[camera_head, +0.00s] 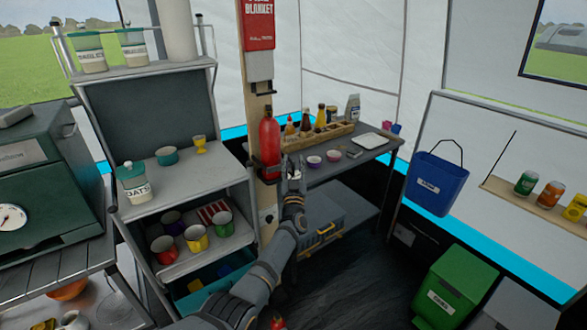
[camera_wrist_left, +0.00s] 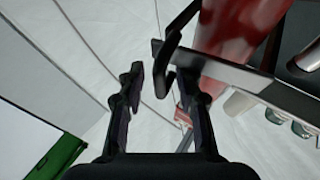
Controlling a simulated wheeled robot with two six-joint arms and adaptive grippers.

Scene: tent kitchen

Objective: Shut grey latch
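I cannot pick out a grey latch for certain in either view. A grey case (camera_head: 335,212) with a yellow-trimmed front lies on the low shelf below the back table, its lid down. My left gripper (camera_head: 293,168) is raised at the left end of that table, close to the red fire extinguisher (camera_head: 269,140). My right gripper is not in view.
A wooden post with a red fire-blanket holder (camera_head: 259,25) stands behind the gripper. The table (camera_head: 385,143) holds bowls and a bottle crate (camera_head: 318,137). A shelf rack (camera_head: 190,180) stands left. A blue bucket (camera_head: 437,184) and green bin (camera_head: 455,285) are right.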

